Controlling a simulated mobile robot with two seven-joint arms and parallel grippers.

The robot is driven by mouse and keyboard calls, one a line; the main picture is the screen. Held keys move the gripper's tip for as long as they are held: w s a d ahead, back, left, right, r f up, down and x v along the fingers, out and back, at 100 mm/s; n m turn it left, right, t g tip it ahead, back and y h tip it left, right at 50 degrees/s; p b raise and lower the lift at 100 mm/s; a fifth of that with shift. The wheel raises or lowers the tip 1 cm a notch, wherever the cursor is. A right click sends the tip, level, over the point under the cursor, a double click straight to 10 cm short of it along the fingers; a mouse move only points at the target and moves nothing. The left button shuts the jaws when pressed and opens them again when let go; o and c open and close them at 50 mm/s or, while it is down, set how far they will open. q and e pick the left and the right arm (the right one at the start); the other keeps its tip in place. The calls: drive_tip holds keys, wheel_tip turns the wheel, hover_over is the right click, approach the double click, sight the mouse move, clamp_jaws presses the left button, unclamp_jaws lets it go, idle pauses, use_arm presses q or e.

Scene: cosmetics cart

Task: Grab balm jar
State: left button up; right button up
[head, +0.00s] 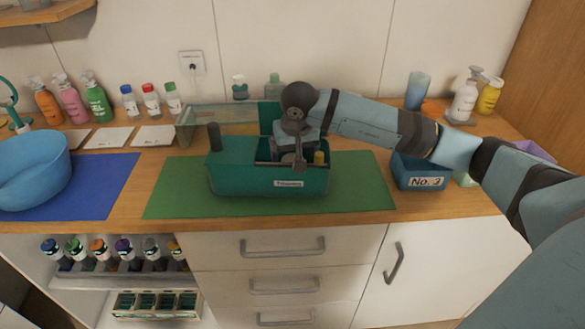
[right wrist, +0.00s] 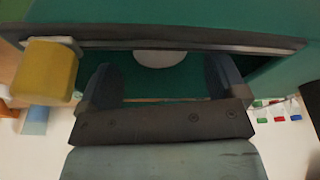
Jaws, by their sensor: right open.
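A teal caddy (head: 262,182) with a white label stands on the green mat. My right gripper (head: 297,160) points down into its right part. In the right wrist view its two fingers (right wrist: 160,82) are open and apart. A white round thing (right wrist: 157,59), perhaps the balm jar's lid, shows between and just beyond the fingertips; its lower part and any label are not visible. A yellow item (head: 319,158) stands in the caddy beside the gripper and shows large at the left of the right wrist view (right wrist: 46,72). My left gripper is not in view.
A dark cylinder (head: 214,137) rises from the caddy's left end. A clear greenish box (head: 212,118) stands behind. A blue "No. 3" bin (head: 419,171) is to the right, under my right arm. A blue bowl (head: 32,170) is at left. The front of the green mat (head: 180,203) is clear.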

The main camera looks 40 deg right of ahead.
drive_tip(key=shift+x, duration=1.2)
drive_tip(key=c, duration=1.1)
drive_tip(key=shift+o, duration=0.2)
drive_tip(key=shift+r, duration=0.1)
